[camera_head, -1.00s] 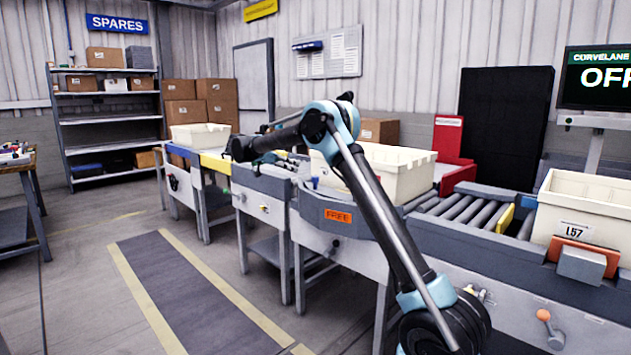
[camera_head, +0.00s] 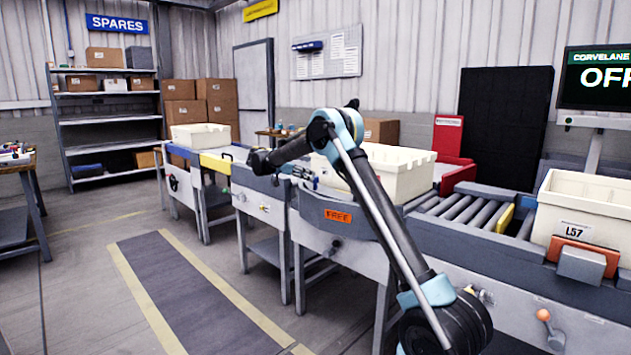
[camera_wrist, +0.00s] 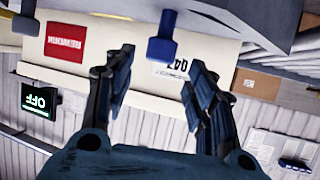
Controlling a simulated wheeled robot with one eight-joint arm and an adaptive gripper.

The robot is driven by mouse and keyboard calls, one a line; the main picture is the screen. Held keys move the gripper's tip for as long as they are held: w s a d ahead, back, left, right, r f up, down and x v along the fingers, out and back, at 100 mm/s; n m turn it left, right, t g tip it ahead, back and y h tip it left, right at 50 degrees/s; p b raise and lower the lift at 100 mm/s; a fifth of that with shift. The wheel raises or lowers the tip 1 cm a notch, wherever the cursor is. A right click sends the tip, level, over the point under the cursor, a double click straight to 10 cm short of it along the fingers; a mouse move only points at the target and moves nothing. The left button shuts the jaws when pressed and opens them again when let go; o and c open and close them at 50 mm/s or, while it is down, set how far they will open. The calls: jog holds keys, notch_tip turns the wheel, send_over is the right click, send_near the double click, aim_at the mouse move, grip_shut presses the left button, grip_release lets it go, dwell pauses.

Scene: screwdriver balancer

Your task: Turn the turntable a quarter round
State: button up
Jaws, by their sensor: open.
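The turntable (camera_head: 345,208) has a curved grey-blue front with an orange FREE sign, and a cream crate (camera_head: 400,172) stands on it. The crate's labelled side (camera_wrist: 140,72) shows upside down in the wrist view. My gripper (camera_head: 306,178) is at the turntable's left end, beside the crate. In the wrist view my gripper (camera_wrist: 160,60) is open, its two dark fingers apart. A blue peg (camera_wrist: 162,38) stands in the gap at about the fingertips; I cannot tell whether either finger touches it. In the head view my gripper mostly hides the peg.
A roller conveyor (camera_head: 465,208) with a second cream crate (camera_head: 588,212) marked L57 lies to the right. To the left are a grey bench (camera_head: 262,183) and another cream crate (camera_head: 200,137). The floor in front (camera_head: 190,290) is clear.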

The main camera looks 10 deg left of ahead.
aim_at(315, 177)
jog(key=shift+x, duration=2.9)
grip_shut()
